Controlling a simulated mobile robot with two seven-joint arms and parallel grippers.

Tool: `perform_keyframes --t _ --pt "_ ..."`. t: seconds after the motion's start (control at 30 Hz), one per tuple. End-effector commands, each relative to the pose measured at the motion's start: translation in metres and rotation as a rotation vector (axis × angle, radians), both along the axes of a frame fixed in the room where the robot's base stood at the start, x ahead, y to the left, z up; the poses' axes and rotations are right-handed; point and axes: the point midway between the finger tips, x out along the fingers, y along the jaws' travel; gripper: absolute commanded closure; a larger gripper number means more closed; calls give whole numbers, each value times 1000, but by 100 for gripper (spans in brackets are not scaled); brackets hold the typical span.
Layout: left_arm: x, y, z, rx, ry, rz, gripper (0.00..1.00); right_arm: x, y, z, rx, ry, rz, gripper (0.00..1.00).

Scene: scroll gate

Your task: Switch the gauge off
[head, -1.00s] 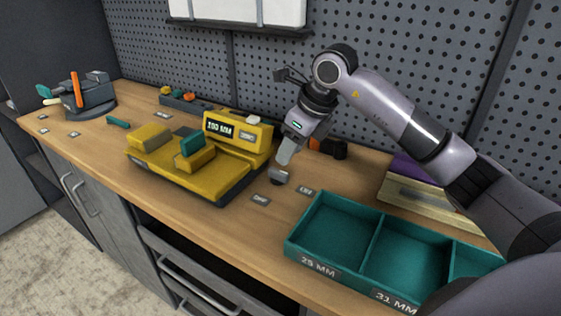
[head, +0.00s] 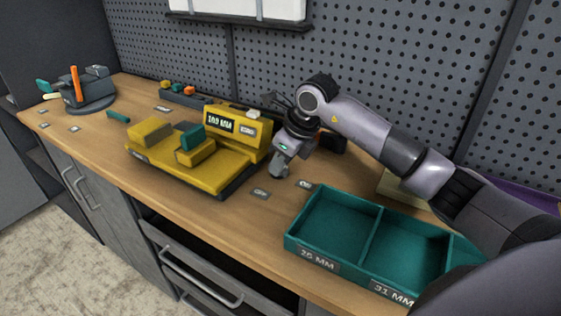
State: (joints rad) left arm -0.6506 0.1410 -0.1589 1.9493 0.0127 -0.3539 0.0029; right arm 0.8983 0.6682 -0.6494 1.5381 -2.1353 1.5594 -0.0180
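The yellow gauge (head: 215,172) stands on the wooden bench, with a dark base. Its raised back part carries a lit display (head: 219,124) that seems to read 100 MM, and a small label beside it. A pale button (head: 253,113) sits on top of this part. A teal block (head: 192,138) is at the jaws. My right gripper (head: 279,170) points down just right of the gauge's display part, low over the bench and apart from the button. I cannot tell whether its fingers are open. My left gripper is out of view.
A teal divided tray (head: 345,213) with size labels stands at the front right. Small coloured items lie in a dark rack (head: 187,99) behind the gauge. A pegboard wall (head: 400,70) closes the back.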

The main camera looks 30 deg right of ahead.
Motion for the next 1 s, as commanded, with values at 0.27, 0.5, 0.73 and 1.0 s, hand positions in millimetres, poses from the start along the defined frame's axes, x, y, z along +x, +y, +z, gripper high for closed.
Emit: perform_keyframes --t 0.27,0.5,0.73,1.0 --pt "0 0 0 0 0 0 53 -1 0 -1 -1 3 -7 100" --pt "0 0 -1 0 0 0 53 -1 1 -1 -2 3 -91 100" --pt "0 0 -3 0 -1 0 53 -1 2 -2 -2 2 -268 100" --pt "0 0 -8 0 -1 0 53 -1 4 -2 -2 3 -523 100"
